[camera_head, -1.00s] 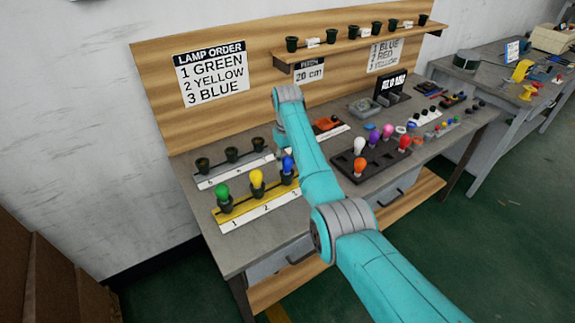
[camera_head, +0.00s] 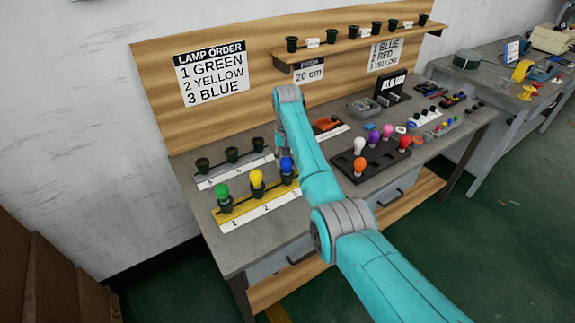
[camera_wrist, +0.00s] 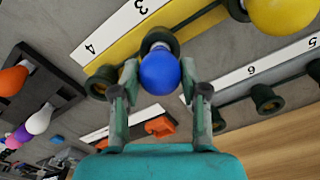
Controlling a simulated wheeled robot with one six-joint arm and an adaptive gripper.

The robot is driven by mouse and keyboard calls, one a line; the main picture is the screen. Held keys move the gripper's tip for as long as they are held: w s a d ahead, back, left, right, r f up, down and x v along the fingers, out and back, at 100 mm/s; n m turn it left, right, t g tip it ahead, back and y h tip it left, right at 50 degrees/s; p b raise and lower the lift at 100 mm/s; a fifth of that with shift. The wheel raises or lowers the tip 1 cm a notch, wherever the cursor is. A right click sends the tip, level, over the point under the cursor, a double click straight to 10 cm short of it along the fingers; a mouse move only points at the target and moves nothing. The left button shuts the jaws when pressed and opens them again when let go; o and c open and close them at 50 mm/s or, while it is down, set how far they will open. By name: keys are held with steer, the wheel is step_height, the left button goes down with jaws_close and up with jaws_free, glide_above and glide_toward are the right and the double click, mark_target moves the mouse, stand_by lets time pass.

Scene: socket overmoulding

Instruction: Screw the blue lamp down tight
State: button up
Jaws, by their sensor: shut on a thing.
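The blue lamp (camera_wrist: 160,73) is in a dark socket (camera_wrist: 158,38) on the yellow strip near label 3, seen in the wrist view. My gripper (camera_wrist: 159,72) has one finger on each side of the bulb and is shut on it. In the head view the blue lamp (camera_head: 287,166) shows just left of my arm, which hides the gripper. On the same strip (camera_head: 264,206), the green lamp (camera_head: 223,193) stands at 1 and the yellow lamp (camera_head: 257,180) at 2. How deep the blue lamp sits cannot be told.
Behind the strip, a white-labelled row holds empty dark sockets (camera_head: 231,154). A dark tray (camera_head: 378,166) of coloured bulbs lies right of my arm. An orange thing (camera_head: 326,124) lies behind my arm. A shelf (camera_head: 350,46) with sockets overhangs the bench.

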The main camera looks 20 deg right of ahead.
steer(key=m, duration=0.4)
steer(key=shift+m, duration=0.3)
steer(key=o, duration=1.1)
steer(key=shift+c, duration=0.2)
